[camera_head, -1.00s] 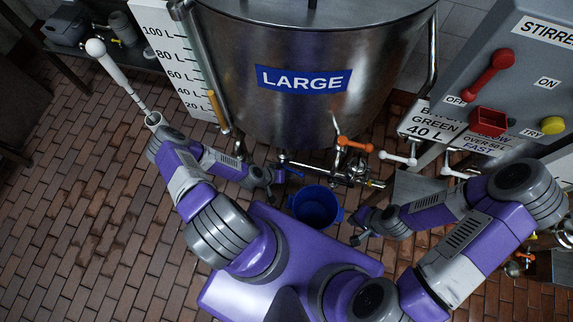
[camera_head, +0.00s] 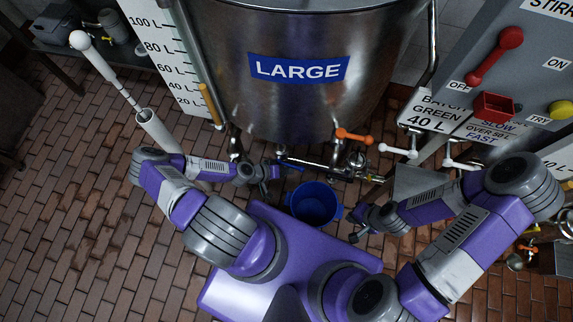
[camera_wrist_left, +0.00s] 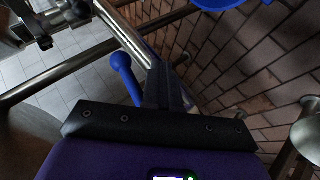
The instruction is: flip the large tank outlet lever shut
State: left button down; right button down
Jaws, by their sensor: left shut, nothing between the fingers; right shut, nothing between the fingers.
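The large tank (camera_head: 300,100) is steel with a blue LARGE label. Low on its front is pipework with a blue lever (camera_head: 291,165), which I take to be the outlet lever. The left wrist view shows a blue round-ended handle (camera_wrist_left: 124,75) just left of my shut fingers (camera_wrist_left: 163,85); I cannot tell whether they touch. In the head view my left gripper (camera_head: 268,182) is shut and empty, just left of the blue lever. My right gripper (camera_head: 360,228) is shut and empty, right of the bucket. The lever's exact angle is hard to read.
A blue bucket (camera_head: 314,203) stands on the brick floor below the pipework. An orange lever (camera_head: 354,137) and a white lever (camera_head: 397,151) are to the right. A grey control panel (camera_head: 535,80) with a red handle is at upper right. Open floor lies left.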

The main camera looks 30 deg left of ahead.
pick_arm(q)
jog(key=shift+w+r+h, duration=0.1)
jog(key=shift+r+h, duration=0.05)
jog(key=shift+h, duration=0.15)
pick_arm(e)
jog(key=shift+f, duration=0.25)
dwell(0.4)
dwell(0.4)
pick_arm(q)
jog(key=s+a+f, duration=0.6)
jog(key=s+a, duration=0.1)
jog(key=shift+s+a+f, duration=0.15)
jog(key=shift+a+f, duration=0.1)
jog(key=shift+f, duration=0.15)
pick_arm(e)
jog(key=shift+a, duration=0.35)
pick_arm(q)
jog(key=shift+s, duration=0.1)
